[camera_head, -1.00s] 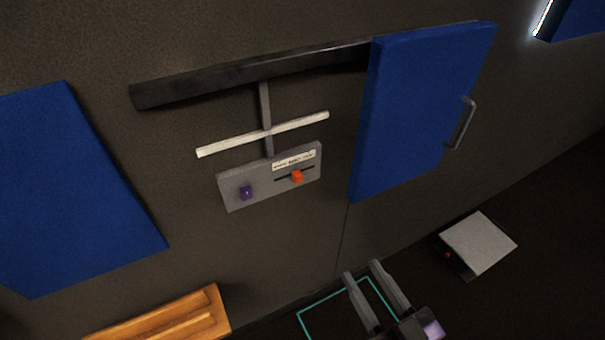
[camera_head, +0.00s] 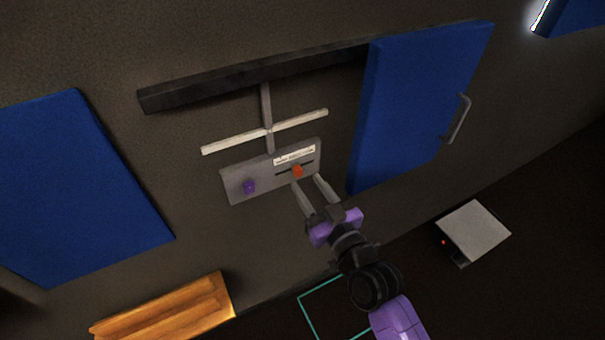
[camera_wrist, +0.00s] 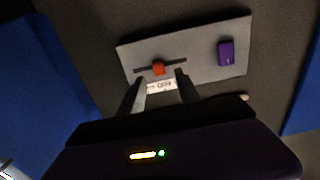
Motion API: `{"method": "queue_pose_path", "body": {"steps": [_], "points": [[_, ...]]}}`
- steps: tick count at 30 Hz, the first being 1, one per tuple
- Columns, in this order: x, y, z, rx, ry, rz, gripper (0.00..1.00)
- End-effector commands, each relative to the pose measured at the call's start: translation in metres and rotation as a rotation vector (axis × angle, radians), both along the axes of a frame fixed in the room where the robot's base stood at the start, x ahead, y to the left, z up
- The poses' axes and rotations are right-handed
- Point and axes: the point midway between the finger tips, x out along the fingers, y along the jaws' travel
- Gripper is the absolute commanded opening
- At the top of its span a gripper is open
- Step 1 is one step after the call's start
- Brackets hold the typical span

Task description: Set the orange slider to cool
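The orange slider (camera_head: 297,171) sits in a dark horizontal slot on the grey panel (camera_head: 234,179), under a white label strip (camera_head: 294,156). The label's words are too small to read. In the wrist view the orange slider (camera_wrist: 158,68) is just beyond the fingertips, near the middle of its slot. My gripper (camera_head: 307,182) is open, its two fingers apart and pointing at the panel just below the slider. Nothing is between the fingers. I cannot tell whether a fingertip touches the panel.
A purple knob (camera_head: 249,187) is on the panel's left part. A blue door (camera_head: 415,105) with a handle stands right of the panel. A white bar (camera_head: 235,143) and a dark rail (camera_head: 220,88) are above. A wooden shelf (camera_head: 170,315) is at lower left.

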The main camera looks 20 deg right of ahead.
Motion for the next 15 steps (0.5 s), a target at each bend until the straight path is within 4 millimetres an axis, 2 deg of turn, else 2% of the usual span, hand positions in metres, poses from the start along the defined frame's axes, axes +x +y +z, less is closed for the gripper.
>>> {"method": "queue_pose_path", "body": {"steps": [1, 6, 15], "points": [[0.009, 0.000, 0.002, 0.001, -0.001, 0.000, 0.40], [0.028, 0.001, 0.001, 0.001, 0.000, 0.000, 0.40], [0.038, 0.001, 0.000, 0.000, 0.000, 0.000, 0.40]]}}
